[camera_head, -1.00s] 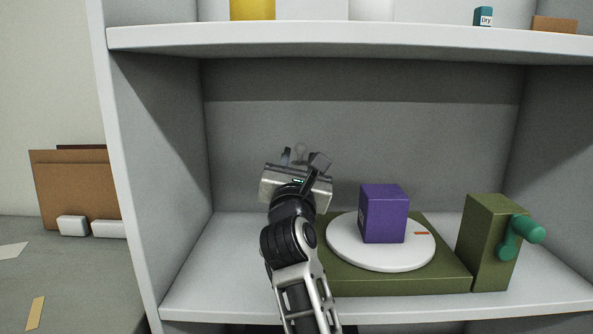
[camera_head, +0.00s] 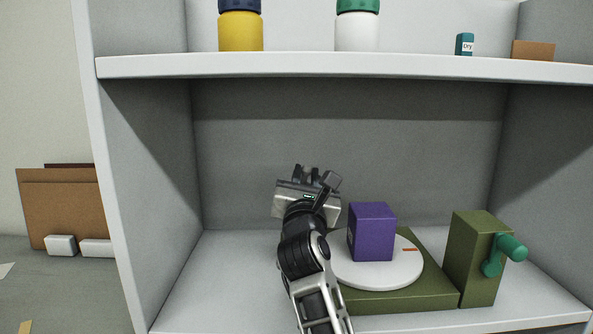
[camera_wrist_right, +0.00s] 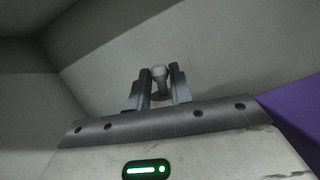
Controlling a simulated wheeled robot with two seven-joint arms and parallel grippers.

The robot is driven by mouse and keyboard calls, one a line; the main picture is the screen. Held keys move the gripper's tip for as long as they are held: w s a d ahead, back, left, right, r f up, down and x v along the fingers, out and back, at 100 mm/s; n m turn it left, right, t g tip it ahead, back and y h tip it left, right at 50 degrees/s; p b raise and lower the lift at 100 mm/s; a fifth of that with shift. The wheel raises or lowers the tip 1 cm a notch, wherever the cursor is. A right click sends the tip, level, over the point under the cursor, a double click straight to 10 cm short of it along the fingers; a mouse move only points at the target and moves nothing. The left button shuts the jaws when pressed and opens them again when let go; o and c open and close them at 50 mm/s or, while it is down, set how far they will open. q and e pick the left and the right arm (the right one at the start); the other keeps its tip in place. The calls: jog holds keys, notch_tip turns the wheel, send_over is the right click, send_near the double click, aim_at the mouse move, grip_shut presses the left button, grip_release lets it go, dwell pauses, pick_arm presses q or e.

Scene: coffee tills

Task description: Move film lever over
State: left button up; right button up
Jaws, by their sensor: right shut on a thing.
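My right gripper (camera_head: 308,172) is in the lower bay of the shelf, close to the back wall and left of a purple box. In the right wrist view its two fingers (camera_wrist_right: 163,80) are shut around a pale grey round-ended knob (camera_wrist_right: 160,73), which looks like the film lever. The knob's base and stem are mostly hidden by the fingers. In the head view the gripper and wrist hide the lever. My left gripper is not in view.
The purple box (camera_head: 372,231) stands on a white turntable (camera_head: 400,277) on a green base (camera_head: 410,299). A green block (camera_head: 477,258) with a teal crank (camera_head: 503,252) stands at right. The upper shelf (camera_head: 350,68) holds yellow (camera_head: 240,32) and white (camera_head: 357,32) jars.

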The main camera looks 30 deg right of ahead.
jog(key=shift+s+d, duration=0.2)
jog(key=shift+d, duration=0.25)
jog(key=shift+s+d+f+p, duration=0.2)
jog(key=shift+s+d, duration=0.1)
jog(key=shift+d, duration=0.15)
jog(key=shift+s+d+f+p, duration=0.15)
jog(key=shift+s+d+p, duration=0.1)
jog(key=shift+d, duration=0.15)
jog(key=o, duration=0.8)
jog(key=shift+o, duration=0.2)
